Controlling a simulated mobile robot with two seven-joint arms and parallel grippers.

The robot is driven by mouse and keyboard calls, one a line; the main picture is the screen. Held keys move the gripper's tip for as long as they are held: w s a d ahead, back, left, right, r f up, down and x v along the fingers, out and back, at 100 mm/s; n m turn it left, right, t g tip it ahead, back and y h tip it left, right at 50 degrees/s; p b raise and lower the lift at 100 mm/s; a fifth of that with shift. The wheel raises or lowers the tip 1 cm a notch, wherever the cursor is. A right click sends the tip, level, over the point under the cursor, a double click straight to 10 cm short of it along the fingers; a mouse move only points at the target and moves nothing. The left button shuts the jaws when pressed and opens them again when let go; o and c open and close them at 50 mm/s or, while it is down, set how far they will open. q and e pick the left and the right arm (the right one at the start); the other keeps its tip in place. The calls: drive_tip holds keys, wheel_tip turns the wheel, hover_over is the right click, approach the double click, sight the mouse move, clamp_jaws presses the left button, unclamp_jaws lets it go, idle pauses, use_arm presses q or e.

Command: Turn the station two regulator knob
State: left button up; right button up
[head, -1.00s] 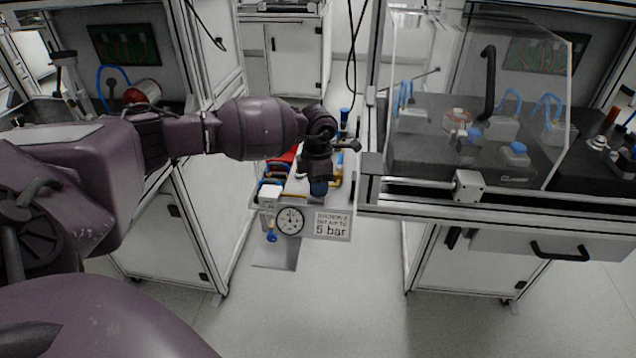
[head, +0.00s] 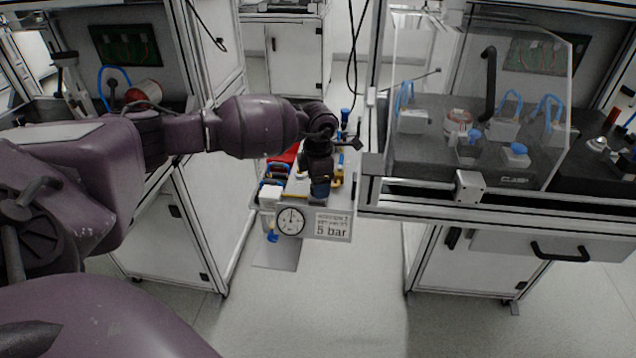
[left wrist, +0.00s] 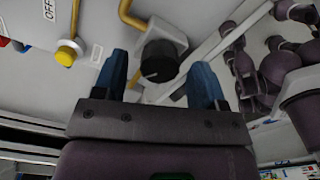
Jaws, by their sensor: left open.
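The regulator knob (left wrist: 160,56) is black and round. In the left wrist view it sits between the two blue fingertips of my left gripper (left wrist: 158,74). The fingers are open with a gap to the knob on each side; I cannot tell how deep the knob sits between them. In the head view my left gripper (head: 320,187) is over the station panel and hides the knob. Below it are a round white pressure gauge (head: 291,221) and a sign (head: 333,226) whose legible part reads 5 bar. My right gripper is in neither view.
Red and blue parts (head: 273,170) lie left of my gripper on the panel. A clear guard (head: 480,90) stands over the bench at right. The floor in front is free.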

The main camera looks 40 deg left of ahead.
use_arm(q)
wheel_tip(320, 180, up, 10)
drive_tip(key=p, duration=0.1)
drive_tip(key=shift+p, duration=0.3)
drive_tip(key=shift+s, duration=0.1)
idle(0.5)
